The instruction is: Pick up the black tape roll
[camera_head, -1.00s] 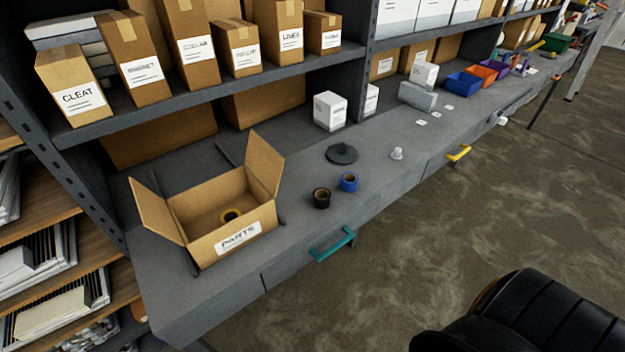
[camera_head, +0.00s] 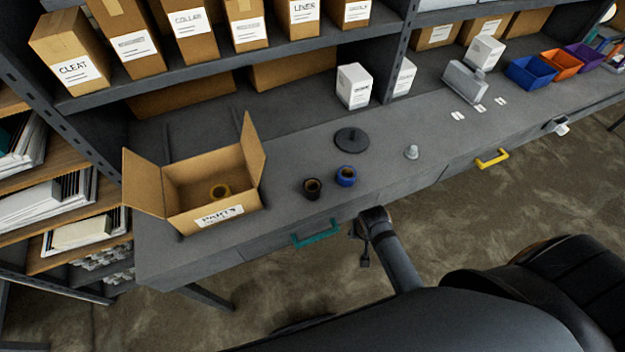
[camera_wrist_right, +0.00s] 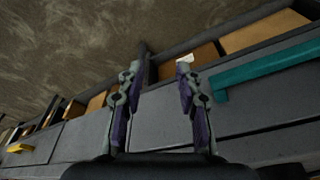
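The black tape roll (camera_head: 312,188) lies on the grey workbench (camera_head: 290,215), just left of a blue tape roll (camera_head: 346,176) and apart from it. My right gripper (camera_head: 374,222) is in front of the bench's front edge, near the teal drawer handle and to the right of the black roll. In the right wrist view its two fingers (camera_wrist_right: 158,78) stand apart with nothing between them, facing the drawer fronts. The black roll cannot be made out in that view. My left gripper is not in view.
A dark disc (camera_head: 351,140) and a small grey piece (camera_head: 411,152) lie behind and right of the rolls. Teal (camera_head: 316,234) and yellow (camera_head: 491,158) handles stick out in front. A black chair (camera_head: 560,285) stands at lower right.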

